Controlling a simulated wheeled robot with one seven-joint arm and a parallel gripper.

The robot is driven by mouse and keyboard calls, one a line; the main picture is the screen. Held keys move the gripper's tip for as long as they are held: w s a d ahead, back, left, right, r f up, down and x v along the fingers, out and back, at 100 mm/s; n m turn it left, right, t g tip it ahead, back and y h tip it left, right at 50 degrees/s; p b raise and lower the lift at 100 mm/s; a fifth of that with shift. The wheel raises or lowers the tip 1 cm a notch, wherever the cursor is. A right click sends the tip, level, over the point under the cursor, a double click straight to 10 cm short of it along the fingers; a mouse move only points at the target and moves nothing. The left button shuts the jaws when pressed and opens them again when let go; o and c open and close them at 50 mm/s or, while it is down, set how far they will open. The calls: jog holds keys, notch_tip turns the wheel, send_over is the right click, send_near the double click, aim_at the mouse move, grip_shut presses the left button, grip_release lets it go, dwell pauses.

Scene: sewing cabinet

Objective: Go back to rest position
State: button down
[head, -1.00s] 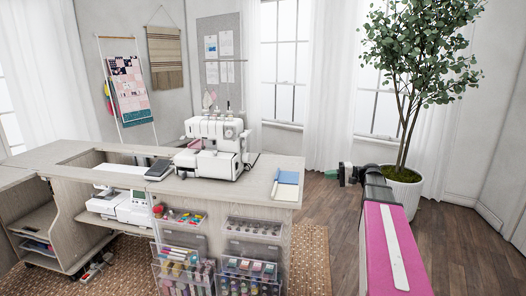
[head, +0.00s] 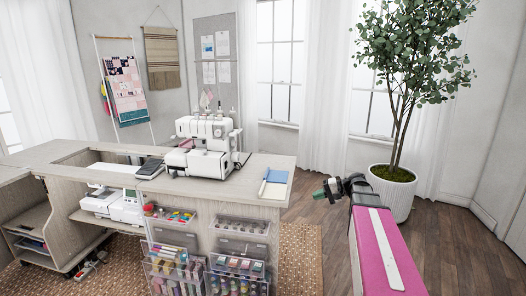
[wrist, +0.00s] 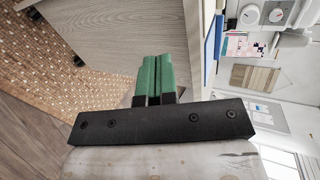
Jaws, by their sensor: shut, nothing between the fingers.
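My gripper (head: 322,194) has green fingertips and hangs in the air to the right of the sewing cabinet (head: 205,192), clear of it in the head view. In the wrist view the two green fingers (wrist: 153,76) lie side by side, shut, with nothing between them. My pink arm link reaches in from the lower right of the head view.
A white sewing machine (head: 207,146) and a blue-and-cream notebook (head: 273,183) sit on the cabinet top. Clear drawers (head: 240,226) hang on its front. A potted tree (head: 393,192) stands behind my arm. Wooden floor (head: 450,245) is open at the right.

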jog(key=s+a+f+n+g+h, duration=0.1)
jog(key=s+a+f+h, duration=0.1)
jog(key=s+f+h, duration=0.4)
jog(key=s+a+f+n+g+h, duration=0.1)
jog(key=s+a+f+n+h, duration=0.1)
jog(key=s+f+h, duration=0.5)
jog(key=s+f, duration=0.4)
jog(key=f, duration=0.1)
jog(key=shift+s+a, duration=0.25)
jog(key=shift+s, duration=0.15)
